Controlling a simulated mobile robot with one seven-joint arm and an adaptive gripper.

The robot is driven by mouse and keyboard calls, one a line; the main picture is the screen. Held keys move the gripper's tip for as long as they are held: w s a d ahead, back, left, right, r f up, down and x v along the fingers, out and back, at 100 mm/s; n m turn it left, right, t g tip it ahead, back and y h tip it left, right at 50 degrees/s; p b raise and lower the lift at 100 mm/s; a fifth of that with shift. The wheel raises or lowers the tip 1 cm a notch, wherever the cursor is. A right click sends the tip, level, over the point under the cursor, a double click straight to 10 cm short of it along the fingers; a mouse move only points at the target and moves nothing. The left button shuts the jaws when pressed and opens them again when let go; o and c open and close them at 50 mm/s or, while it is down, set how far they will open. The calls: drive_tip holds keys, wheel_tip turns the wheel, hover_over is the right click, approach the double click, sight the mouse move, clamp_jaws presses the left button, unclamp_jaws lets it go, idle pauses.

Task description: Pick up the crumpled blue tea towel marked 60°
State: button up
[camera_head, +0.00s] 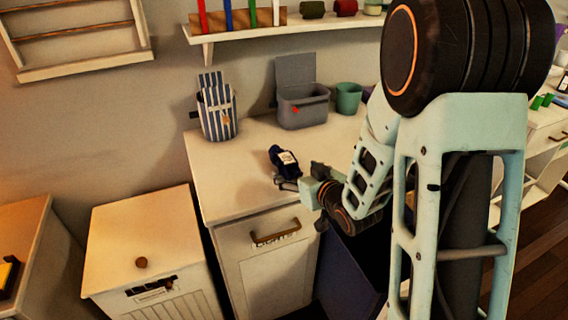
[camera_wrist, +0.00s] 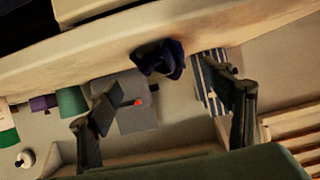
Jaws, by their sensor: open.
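The crumpled dark blue tea towel (camera_head: 281,158) lies on the white counter near its front edge. It has a small white patch, too small to read. In the wrist view the towel (camera_wrist: 160,58) is a dark bundle between and beyond the fingers. My gripper (camera_head: 285,184) is just in front of the towel in the head view, low by the counter's front edge. In the wrist view my gripper (camera_wrist: 172,88) has its two fingers wide apart with nothing between their pads. I cannot tell the exact gap to the towel.
On the counter (camera_head: 225,180) stand a blue-and-white striped container (camera_head: 218,112), a grey box (camera_head: 303,110) with its lid raised, and a green cup (camera_head: 348,98). A wall shelf (camera_head: 290,28) hangs above. A dark blue bin (camera_head: 350,270) stands below the counter.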

sight(285, 161)
drive_tip(key=x, duration=0.8)
drive_tip(key=shift+w+a+r, duration=0.1)
drive_tip(key=shift+w+r, duration=0.05)
drive_tip(key=shift+w, duration=0.2)
drive_tip(key=shift+c, duration=0.4)
drive_tip(key=c, duration=1.2)
